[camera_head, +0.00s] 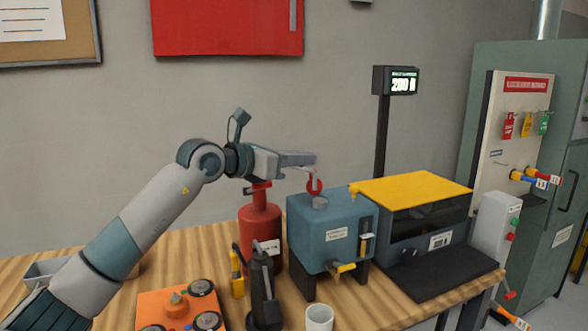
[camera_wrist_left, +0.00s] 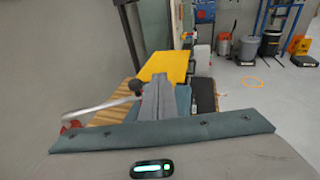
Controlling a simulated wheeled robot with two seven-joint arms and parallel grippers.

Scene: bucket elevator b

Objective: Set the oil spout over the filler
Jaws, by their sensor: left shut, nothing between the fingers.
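The oil spout (camera_head: 314,185) appears to be the thin pale arm with a red curved end, just past my left fingertips in the head view. In the left wrist view the pale rod (camera_wrist_left: 105,107) runs left to a red end. My left gripper (camera_head: 303,159) is shut and empty; its fingers also show in the left wrist view (camera_wrist_left: 158,97). The rod lies beside the fingers; contact cannot be told. The filler appears to be the grey round neck (camera_head: 320,203) on top of the blue tank (camera_head: 340,226). The red end shows just above it; exact alignment is unclear.
A red cylinder (camera_head: 260,224) stands left of the tank, below my left forearm. A yellow-topped machine (camera_head: 415,188) stands at its right. A black hand tool (camera_head: 262,290), an orange block (camera_head: 175,303) and a white cup (camera_head: 319,318) occupy the wooden bench's front.

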